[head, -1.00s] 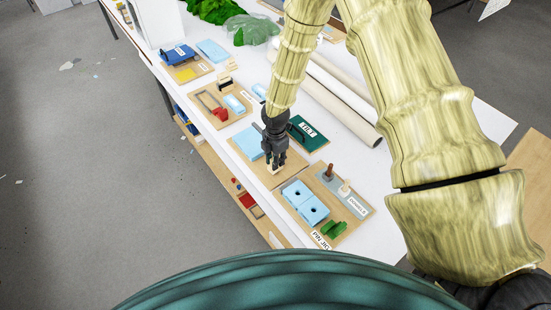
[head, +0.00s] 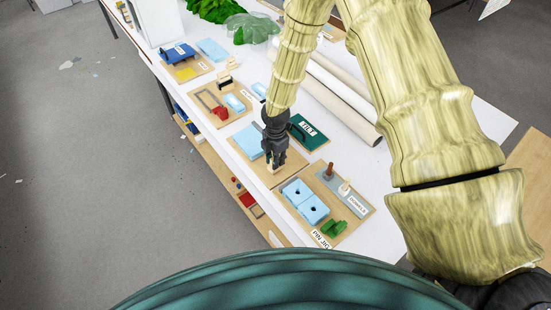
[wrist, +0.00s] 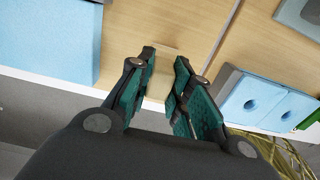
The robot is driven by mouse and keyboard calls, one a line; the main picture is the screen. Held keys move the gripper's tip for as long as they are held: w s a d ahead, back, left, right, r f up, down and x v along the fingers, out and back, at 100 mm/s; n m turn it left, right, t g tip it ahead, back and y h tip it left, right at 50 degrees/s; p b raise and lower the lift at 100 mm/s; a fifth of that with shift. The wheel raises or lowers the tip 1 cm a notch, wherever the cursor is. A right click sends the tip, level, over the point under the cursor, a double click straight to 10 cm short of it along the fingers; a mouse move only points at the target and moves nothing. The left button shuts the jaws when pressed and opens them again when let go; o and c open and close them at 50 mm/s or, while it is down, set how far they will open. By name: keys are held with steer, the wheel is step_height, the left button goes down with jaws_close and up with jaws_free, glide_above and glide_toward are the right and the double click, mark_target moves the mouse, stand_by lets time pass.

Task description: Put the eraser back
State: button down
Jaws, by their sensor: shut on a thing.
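My gripper (head: 275,166) points down over the tan wooden board with the light blue block. Its two fingers are shut on a small pale wood-coloured block, which I take to be the eraser (wrist: 158,78). In the wrist view the eraser shows between the fingertips against the similar tan board (wrist: 185,28). Its lower side is hidden, and I cannot tell whether it touches the board. A light blue block (head: 247,142) lies on the board beside the gripper, and it also fills the left of the wrist view (wrist: 50,40).
A dark green labelled board (head: 313,136) lies just right of my gripper. A nearer board holds light blue blocks with holes (head: 313,209), green pieces (head: 334,228) and pegs. A board with a red-handled tool (head: 220,113) is farther off. Long pale rolls (head: 335,108) lie to the right.

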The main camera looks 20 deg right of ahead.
steer(key=shift+f, duration=0.1)
steer(key=c, duration=1.2)
jaws_free()
step_height(320, 180, up, 12)
